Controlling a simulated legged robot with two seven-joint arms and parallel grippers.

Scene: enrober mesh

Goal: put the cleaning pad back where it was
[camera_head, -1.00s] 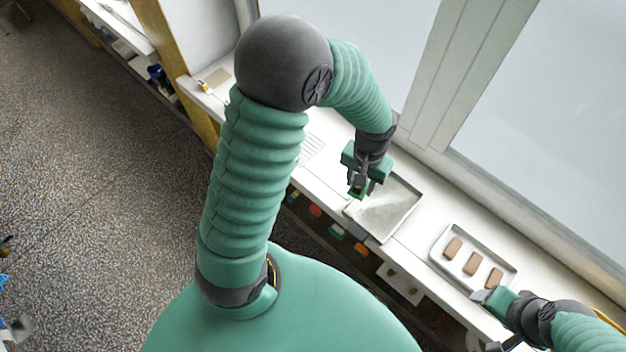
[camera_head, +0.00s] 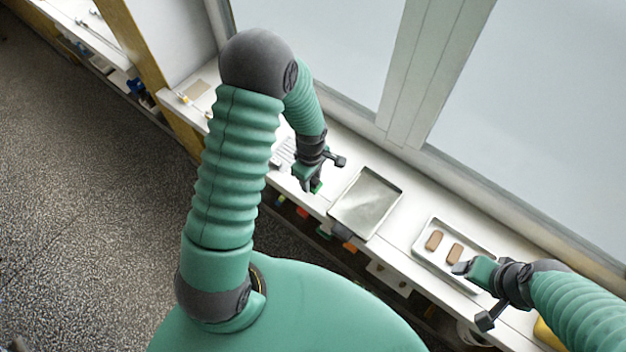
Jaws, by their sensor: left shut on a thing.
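My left gripper (camera_head: 312,186) is over the front part of the white counter, left of a shallow metal tray (camera_head: 336,217). It is shut on a small bright green piece, which I take to be the cleaning pad (camera_head: 317,187); only a little of it shows between the fingers. I cannot tell whether the pad touches the counter. My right gripper (camera_head: 462,268) is at the right, by the front of a pale tray with brown bars (camera_head: 420,252). Its fingers are too small and turned away to show whether they are open.
The white counter (camera_head: 405,228) runs diagonally below the window. A slatted white rack (camera_head: 283,152) lies partly behind my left arm. Brown bars (camera_head: 434,241) lie in the pale tray. Small coloured things (camera_head: 302,212) show below the counter's front edge.

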